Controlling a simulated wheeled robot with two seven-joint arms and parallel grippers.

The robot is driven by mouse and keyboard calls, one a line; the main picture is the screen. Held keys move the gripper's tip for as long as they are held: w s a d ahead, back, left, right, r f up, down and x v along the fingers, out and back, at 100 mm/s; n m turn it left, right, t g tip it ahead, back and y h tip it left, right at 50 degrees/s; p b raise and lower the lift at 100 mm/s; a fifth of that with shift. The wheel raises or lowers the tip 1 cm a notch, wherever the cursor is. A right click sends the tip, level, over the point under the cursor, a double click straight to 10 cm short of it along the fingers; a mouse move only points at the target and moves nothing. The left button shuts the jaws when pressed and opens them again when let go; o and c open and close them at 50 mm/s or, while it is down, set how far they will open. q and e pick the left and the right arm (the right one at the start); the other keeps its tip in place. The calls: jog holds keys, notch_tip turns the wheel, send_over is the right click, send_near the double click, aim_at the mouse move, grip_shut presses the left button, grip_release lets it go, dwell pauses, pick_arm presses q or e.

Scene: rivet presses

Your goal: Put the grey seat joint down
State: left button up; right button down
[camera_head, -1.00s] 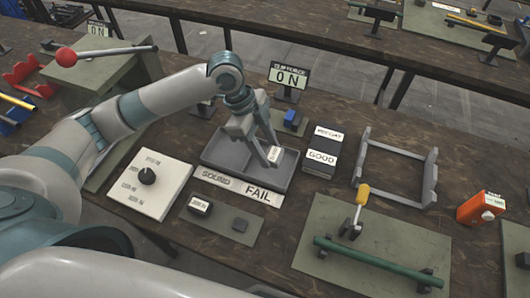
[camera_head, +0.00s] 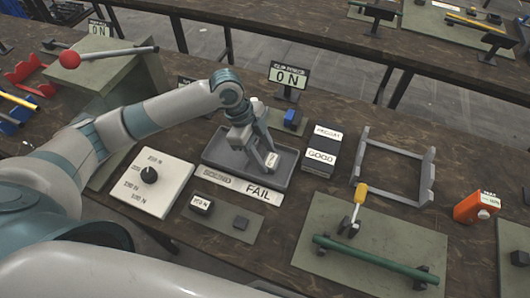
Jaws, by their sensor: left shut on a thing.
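My left gripper (camera_head: 264,162) is shut on a small piece with a white label (camera_head: 271,160), taken to be the grey seat joint; the fingers hide most of it. The gripper points down into the right part of a grey tray (camera_head: 220,152), above the FAIL label (camera_head: 258,192). A SOUND label (camera_head: 216,176) fronts the tray's left part. I cannot tell whether the piece touches the tray floor. My right gripper is not in view.
A dial panel (camera_head: 152,182) lies left of the tray. A small mat (camera_head: 222,216) with a labelled block (camera_head: 202,205) lies in front. A dark GOOD box (camera_head: 321,155) and a grey frame (camera_head: 427,180) stand to the right.

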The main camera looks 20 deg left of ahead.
pick_arm(q)
jog(key=shift+f, duration=0.1)
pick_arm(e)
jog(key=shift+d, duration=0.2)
pick_arm(q)
jog(key=o, duration=1.1)
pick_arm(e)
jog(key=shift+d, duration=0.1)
pick_arm(q)
jog(key=b+v, duration=0.2)
jog(key=v, duration=1)
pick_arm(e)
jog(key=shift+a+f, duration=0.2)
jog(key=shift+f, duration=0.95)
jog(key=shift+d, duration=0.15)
pick_arm(q)
jog(key=shift+s, duration=0.1)
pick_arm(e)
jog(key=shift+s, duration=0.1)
